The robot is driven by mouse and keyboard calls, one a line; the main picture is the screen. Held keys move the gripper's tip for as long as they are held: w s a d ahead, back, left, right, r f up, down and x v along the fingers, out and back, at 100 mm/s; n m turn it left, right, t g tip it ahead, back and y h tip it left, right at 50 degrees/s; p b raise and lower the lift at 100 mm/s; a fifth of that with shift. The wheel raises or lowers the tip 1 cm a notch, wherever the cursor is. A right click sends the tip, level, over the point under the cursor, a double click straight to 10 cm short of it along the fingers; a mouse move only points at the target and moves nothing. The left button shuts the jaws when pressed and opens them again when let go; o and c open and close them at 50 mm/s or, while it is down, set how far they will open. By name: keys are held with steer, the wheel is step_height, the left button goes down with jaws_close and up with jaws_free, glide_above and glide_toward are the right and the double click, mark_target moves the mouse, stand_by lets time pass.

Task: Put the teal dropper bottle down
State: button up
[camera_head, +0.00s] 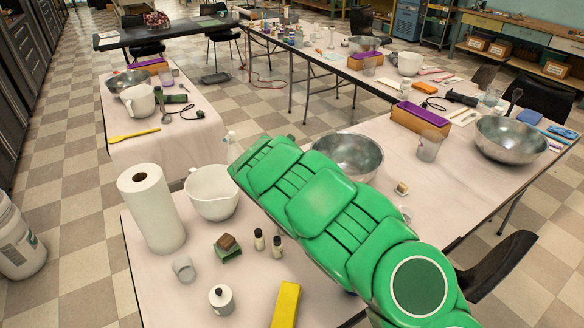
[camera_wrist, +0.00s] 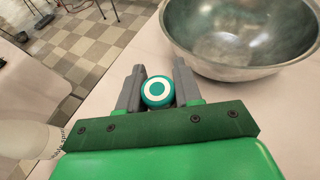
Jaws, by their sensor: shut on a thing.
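In the wrist view the teal dropper bottle (camera_wrist: 158,92) is between the two grey fingers of my gripper (camera_wrist: 158,72), which is shut on it. Only its round teal top with a white ring shows; the lower part is hidden, so I cannot tell whether its base touches the table. In the head view my green arm hides the gripper and the bottle. The pale table top (camera_wrist: 110,60) lies below and around the gripper in the wrist view.
A steel bowl (camera_wrist: 240,60) is close at the right of the gripper; it also shows in the head view (camera_head: 365,155). A white bottle (camera_wrist: 25,142) stands at the left. A white mixing bowl (camera_head: 212,205) and paper roll (camera_head: 155,210) stand left of my arm.

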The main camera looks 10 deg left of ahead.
steer(key=shift+w+a+f, duration=0.4)
steer(key=shift+w+f, duration=0.6)
steer(key=shift+f, duration=0.6)
steer(key=shift+w+a+f, duration=0.45)
steer(key=shift+w+f, duration=0.55)
steer(key=shift+f, duration=0.55)
steer(key=shift+w+a+f, duration=0.4)
steer(key=shift+w+f, duration=0.6)
steer(key=shift+f, duration=0.6)
steer(key=shift+f, duration=0.1)
steer(key=o, duration=1)
